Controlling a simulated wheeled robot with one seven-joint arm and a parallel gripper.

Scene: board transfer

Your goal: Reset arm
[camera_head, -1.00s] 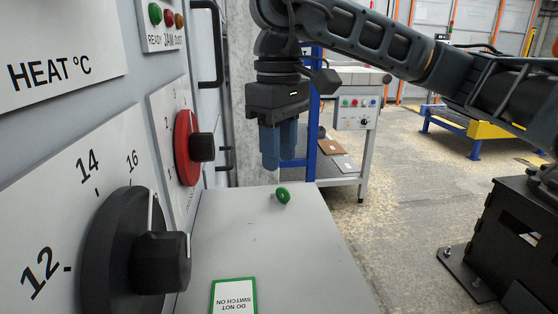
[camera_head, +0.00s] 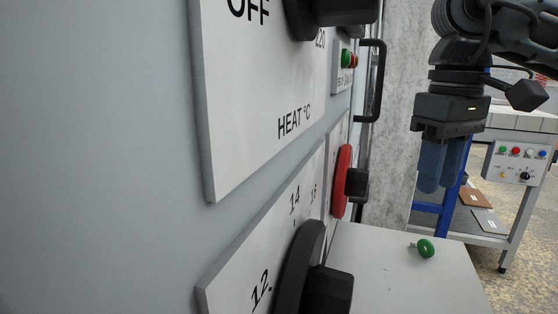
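My gripper (camera_head: 441,166) hangs from my arm at the upper right, with its blue fingers pointing down. It is above and beyond the grey ledge (camera_head: 385,275) and its green button (camera_head: 426,248), apart from both. The two fingers overlap from this angle, so their gap is hard to judge. I see nothing held between them.
A grey cabinet fills the left. It carries a black dial (camera_head: 300,270), a red dial (camera_head: 343,182), an upper black knob (camera_head: 340,10) and a black handle (camera_head: 372,82). A bench with a button box (camera_head: 517,162) stands behind my gripper at right.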

